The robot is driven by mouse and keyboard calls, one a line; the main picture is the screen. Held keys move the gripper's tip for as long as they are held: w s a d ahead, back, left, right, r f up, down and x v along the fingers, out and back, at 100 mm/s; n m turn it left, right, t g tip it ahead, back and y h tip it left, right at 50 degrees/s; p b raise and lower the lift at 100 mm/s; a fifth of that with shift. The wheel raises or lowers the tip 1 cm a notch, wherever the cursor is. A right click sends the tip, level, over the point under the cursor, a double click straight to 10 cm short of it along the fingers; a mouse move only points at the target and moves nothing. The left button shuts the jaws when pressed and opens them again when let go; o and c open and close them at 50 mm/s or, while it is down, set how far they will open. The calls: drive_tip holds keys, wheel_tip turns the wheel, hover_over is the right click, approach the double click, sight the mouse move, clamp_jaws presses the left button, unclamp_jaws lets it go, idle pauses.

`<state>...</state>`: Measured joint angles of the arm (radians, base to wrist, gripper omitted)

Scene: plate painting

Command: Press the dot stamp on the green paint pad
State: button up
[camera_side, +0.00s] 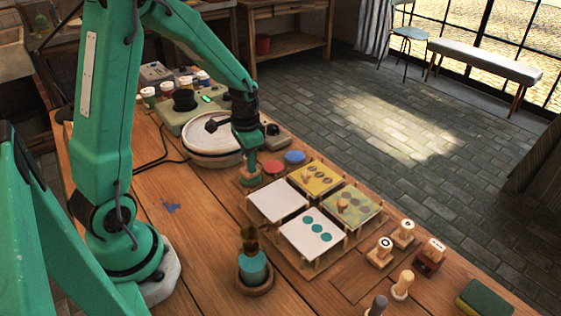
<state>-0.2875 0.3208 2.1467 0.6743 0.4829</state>
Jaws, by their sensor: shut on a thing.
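My gripper (248,147) points straight down just left of the red paint pad (272,167). It is shut on a small stamp (249,171), mostly hidden by the gripper. The stamp is upright over a small wooden-edged pad (242,183) at the left end of the pad row. The pad's face is covered, so I cannot see its green paint. I cannot tell whether the stamp touches it. The blue paint pad (294,157) lies to the right of the red one.
Square tiles on low racks stand to the right: a blank white one (278,202), one with teal dots (312,238), a yellow one (318,172) and a greenish one (364,212). A jar (253,268), several stamps (403,234) and a sponge (485,297) stand in front. A round turntable (205,148) is close behind.

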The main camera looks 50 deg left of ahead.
drive_tip(key=shift+f, duration=0.65)
idle(1.9)
drive_tip(key=shift+r, duration=0.1)
drive_tip(key=shift+r, duration=3.5)
